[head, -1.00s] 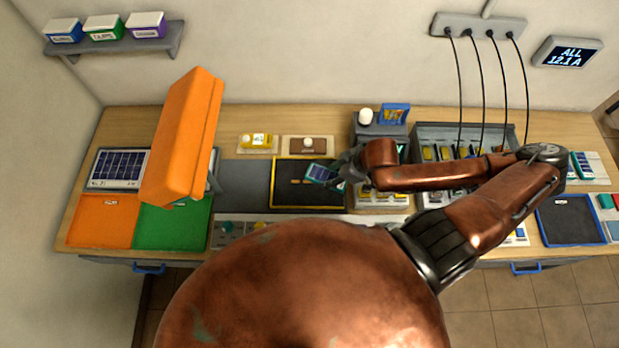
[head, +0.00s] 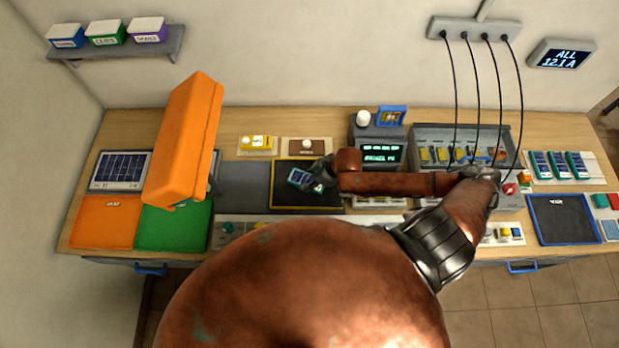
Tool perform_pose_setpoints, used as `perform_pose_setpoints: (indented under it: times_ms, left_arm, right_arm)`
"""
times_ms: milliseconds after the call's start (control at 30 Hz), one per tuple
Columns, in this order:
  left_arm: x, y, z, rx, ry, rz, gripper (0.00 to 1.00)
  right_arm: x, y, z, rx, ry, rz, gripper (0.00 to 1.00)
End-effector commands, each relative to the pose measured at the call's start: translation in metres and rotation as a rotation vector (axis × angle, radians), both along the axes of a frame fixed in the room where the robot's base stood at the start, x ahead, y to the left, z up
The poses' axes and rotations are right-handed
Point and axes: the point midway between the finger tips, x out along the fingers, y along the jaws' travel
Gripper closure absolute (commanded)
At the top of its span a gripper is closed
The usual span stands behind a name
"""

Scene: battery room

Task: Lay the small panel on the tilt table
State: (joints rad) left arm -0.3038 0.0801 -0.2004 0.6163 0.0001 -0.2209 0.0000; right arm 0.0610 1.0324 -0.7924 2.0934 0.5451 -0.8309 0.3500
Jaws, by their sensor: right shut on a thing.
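My right gripper (head: 322,176) is shut on a small dark panel with teal edging (head: 300,178). It holds the panel over the left half of a black, yellow-edged surface (head: 325,202), which looks like the tilt table. I cannot tell whether the panel touches it. The gripper covers part of the panel's right end, and my arm reaches in from the right. A larger framed blue panel (head: 121,168) lies at the bench's left. My left gripper is not in view.
A tall orange block (head: 183,140) rises left of the dark surface, above orange (head: 104,226) and green (head: 160,232) mats. Several cables (head: 475,100) hang at right. Several teal-edged pieces (head: 563,166) fill a rack.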

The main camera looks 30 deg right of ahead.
Motion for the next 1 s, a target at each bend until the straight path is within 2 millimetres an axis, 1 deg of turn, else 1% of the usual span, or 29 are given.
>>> perform_pose_setpoints:
  times_ms: [100, 233, 267, 500, 800, 933, 1000]
  left_arm:
    - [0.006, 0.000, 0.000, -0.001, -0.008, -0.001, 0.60]
    - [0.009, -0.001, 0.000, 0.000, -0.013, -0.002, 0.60]
    - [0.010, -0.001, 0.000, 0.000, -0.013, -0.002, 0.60]
    - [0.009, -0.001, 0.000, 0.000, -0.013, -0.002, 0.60]
    - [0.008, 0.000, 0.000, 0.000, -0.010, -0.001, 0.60]
    - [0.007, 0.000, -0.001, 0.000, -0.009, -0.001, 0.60]
    - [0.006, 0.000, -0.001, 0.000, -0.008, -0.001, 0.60]
  right_arm:
    - [0.000, 0.000, 0.000, 0.000, -0.001, 0.001, 0.83]
    - [0.000, 0.000, -0.002, 0.001, -0.001, 0.000, 0.83]
    - [0.000, 0.000, -0.003, 0.000, 0.000, 0.000, 0.54]
    - [0.000, 0.000, -0.002, 0.000, 0.000, 0.000, 0.37]
    - [0.000, 0.000, 0.000, 0.000, 0.000, 0.001, 0.37]
    - [-0.004, -0.004, 0.008, -0.002, 0.000, 0.000, 0.37]
    - [-0.009, -0.007, 0.018, -0.003, -0.001, 0.002, 0.37]
